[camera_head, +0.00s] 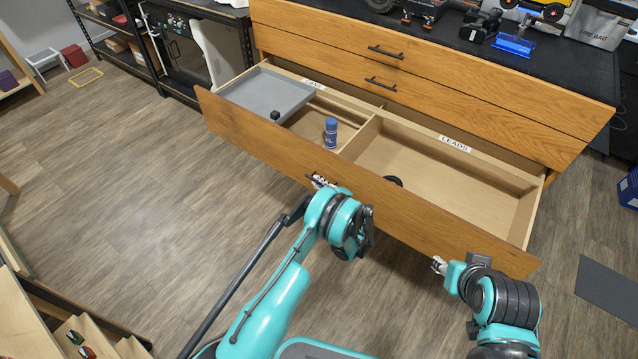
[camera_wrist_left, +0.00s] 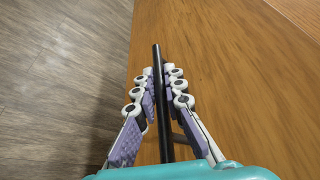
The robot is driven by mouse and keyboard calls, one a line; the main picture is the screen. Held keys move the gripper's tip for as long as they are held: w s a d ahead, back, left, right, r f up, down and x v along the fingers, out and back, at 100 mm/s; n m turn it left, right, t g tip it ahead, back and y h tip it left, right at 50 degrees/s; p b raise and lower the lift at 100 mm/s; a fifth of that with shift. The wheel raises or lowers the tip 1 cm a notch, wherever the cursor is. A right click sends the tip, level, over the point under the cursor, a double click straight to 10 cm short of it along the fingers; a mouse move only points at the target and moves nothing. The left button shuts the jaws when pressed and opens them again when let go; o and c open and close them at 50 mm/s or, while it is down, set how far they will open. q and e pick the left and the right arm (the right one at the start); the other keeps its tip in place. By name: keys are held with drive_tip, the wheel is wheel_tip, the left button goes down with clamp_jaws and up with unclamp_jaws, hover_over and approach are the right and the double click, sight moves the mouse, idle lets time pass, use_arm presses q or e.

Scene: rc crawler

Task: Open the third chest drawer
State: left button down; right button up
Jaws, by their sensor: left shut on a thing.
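The third chest drawer (camera_head: 290,160) stands pulled well out from the wooden chest, its inside open to view. My left gripper (camera_head: 322,182) is at the middle of its front panel. In the left wrist view, the left gripper's purple-padded fingers (camera_wrist_left: 160,82) are closed around the dark bar handle (camera_wrist_left: 157,60) of the wooden drawer front (camera_wrist_left: 230,70). In the head view that handle is mostly hidden by my gripper and arm. My right gripper (camera_head: 439,265) is near the right part of the drawer front; whether its fingers are open is too small to tell.
The drawer holds a grey tray (camera_head: 265,92), a blue bottle (camera_head: 330,132) and a compartment labelled LEADS (camera_head: 455,144). Two upper drawers (camera_head: 400,60) are shut. A dark cabinet (camera_head: 190,50) stands to the left. The floor (camera_head: 130,190) at left is clear.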

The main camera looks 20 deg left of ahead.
use_arm(q)
drive_tip(key=c, duration=1.6)
unclamp_jaws()
drive_tip(key=shift+d, duration=0.15)
drive_tip(key=v, duration=1.1)
drive_tip(key=shift+s+d, duration=0.25)
drive_tip(key=shift+s, duration=0.1)
drive_tip(key=shift+r, duration=0.25)
